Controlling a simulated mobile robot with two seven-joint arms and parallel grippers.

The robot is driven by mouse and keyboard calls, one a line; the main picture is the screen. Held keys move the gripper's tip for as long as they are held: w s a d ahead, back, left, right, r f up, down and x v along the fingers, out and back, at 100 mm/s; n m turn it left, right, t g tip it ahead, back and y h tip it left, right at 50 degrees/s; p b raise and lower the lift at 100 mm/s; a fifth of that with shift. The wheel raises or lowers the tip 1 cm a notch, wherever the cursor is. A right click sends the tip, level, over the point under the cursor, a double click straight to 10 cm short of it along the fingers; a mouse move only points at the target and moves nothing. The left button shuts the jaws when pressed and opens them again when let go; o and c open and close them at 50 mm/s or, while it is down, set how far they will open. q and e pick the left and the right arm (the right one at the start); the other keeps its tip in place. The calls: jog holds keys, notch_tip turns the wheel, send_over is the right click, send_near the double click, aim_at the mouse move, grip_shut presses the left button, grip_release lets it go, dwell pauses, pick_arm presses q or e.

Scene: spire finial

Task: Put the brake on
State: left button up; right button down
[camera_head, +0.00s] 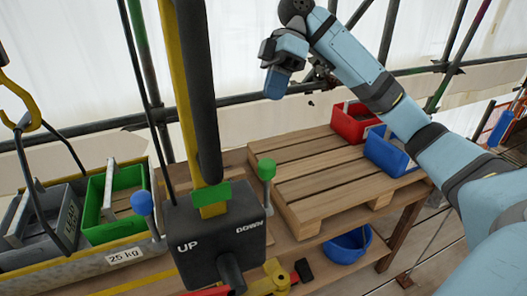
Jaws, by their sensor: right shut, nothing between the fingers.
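A dark control box (215,240) marked UP and DOWN stands at the front centre, by a yellow post (178,75) and a thick black tube (196,90). A blue-knobbed lever (142,203) stands at its left and a green-knobbed lever (266,170) at its right. A black handle (230,272) sticks out of its front. A yellow part (275,279) with red and black ends lies below, partly cut off. I cannot tell which part is the brake. My right gripper (277,84) is shut and empty, raised well behind the box, apart from the levers. My left gripper is out of view.
A wooden pallet (310,178) on the bench carries a red bin (352,122) and a blue bin (388,150). Green (115,205) and grey (40,225) crates stand left, near a yellow hook (30,108). Scaffold poles cross behind.

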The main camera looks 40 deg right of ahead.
send_near(267, 189)
notch_tip(267, 189, down, 3)
jog(key=w+a, duration=0.2)
jog(key=a, duration=0.1)
jog(key=shift+s+r, duration=0.2)
jog(key=shift+s, duration=0.3)
jog(key=shift+s+p, duration=0.1)
jog(key=shift+p, duration=0.2)
